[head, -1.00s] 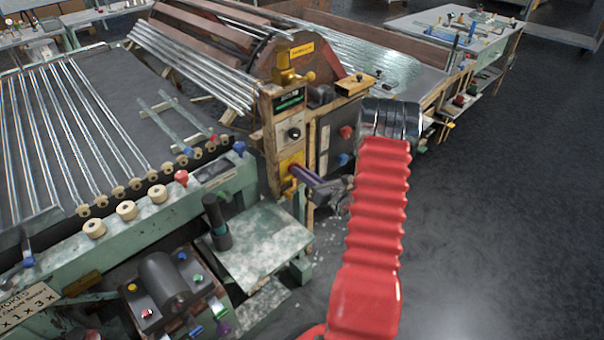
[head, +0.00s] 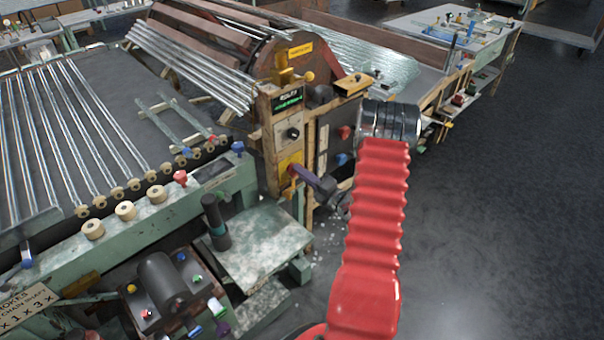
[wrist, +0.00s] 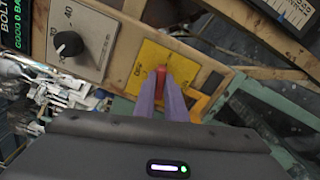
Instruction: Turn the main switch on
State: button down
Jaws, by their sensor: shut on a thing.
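The main switch is a small red lever (wrist: 161,72) on a yellow plate (wrist: 178,64) with dark lettering, on the wooden control post. In the wrist view the two purple fingers of my gripper (wrist: 161,84) are shut on the red lever, one on each side. The fingers hide the lever's lower part and some of the plate. In the head view the yellow plate (head: 291,162) sits low on the post, and my gripper (head: 292,169) reaches it from the right. The lever itself cannot be made out there.
A grey panel with a black knob (wrist: 68,44) is beside the yellow plate; it also shows above the plate in the head view (head: 292,134). A dark panel with red and blue knobs (head: 344,132) stands right of the post. Open floor (head: 500,200) lies at the right.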

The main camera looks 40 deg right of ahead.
jog(key=shift+d+f+m, duration=0.1)
jog(key=shift+m, duration=0.8)
jog(key=shift+d+f+m, duration=0.1)
jog(key=shift+m, duration=0.8)
jog(key=c, duration=1.8)
grip_release()
jog(key=shift+a, duration=0.1)
jog(key=shift+s, duration=0.1)
jog(key=s, duration=1.3)
jog(key=shift+s+d, duration=0.2)
jog(key=shift+s, duration=0.1)
